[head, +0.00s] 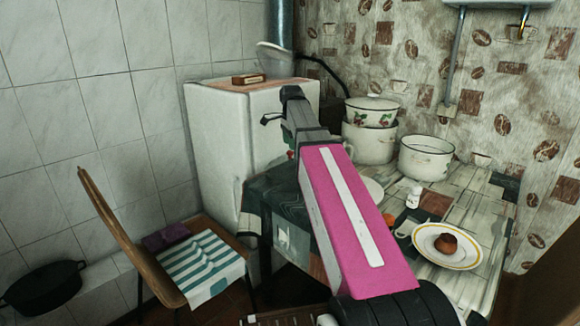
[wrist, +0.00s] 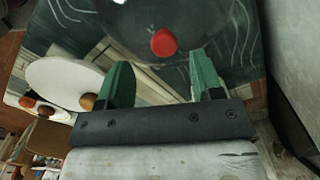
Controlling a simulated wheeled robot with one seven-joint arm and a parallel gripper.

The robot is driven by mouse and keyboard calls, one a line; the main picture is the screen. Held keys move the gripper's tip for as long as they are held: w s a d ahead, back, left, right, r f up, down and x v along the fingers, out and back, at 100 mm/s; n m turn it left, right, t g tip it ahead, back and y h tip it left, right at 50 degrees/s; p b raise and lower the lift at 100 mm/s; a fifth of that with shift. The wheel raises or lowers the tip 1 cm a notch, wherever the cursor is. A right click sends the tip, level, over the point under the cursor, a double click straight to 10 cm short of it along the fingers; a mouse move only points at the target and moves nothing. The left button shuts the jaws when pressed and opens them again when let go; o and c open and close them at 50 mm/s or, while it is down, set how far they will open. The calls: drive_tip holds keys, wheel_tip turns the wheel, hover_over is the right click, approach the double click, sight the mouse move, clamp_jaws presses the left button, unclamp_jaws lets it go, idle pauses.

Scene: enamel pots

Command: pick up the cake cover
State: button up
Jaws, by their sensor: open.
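The cake cover (wrist: 135,22) looks like a clear dome with a red knob (wrist: 163,42), at the top of the wrist view over a dark patterned surface. Part of the dome lies outside that view. My gripper (wrist: 160,59) is open, with its two green fingers apart. In the picture the knob is just beyond the fingertips and between them; I cannot tell the height gap. In the head view my arm hides most of that spot, with only a bit of red (head: 290,154) beside it.
Enamel pots (head: 425,158) stand at the back of the table. A plate (head: 423,238) with a brown round item is at the right. A white fridge (head: 222,130) stands behind my arm, and a chair (head: 142,240) with a striped cloth is at the left.

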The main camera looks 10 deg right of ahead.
sight(290, 166)
drive_tip(key=f, duration=0.4)
drive_tip(key=shift+w+a+f, duration=0.1)
drive_tip(key=shift+w+f, duration=0.15)
drive_tip(key=shift+f, duration=0.15)
clamp_jaws()
drive_tip(key=shift+r, duration=0.1)
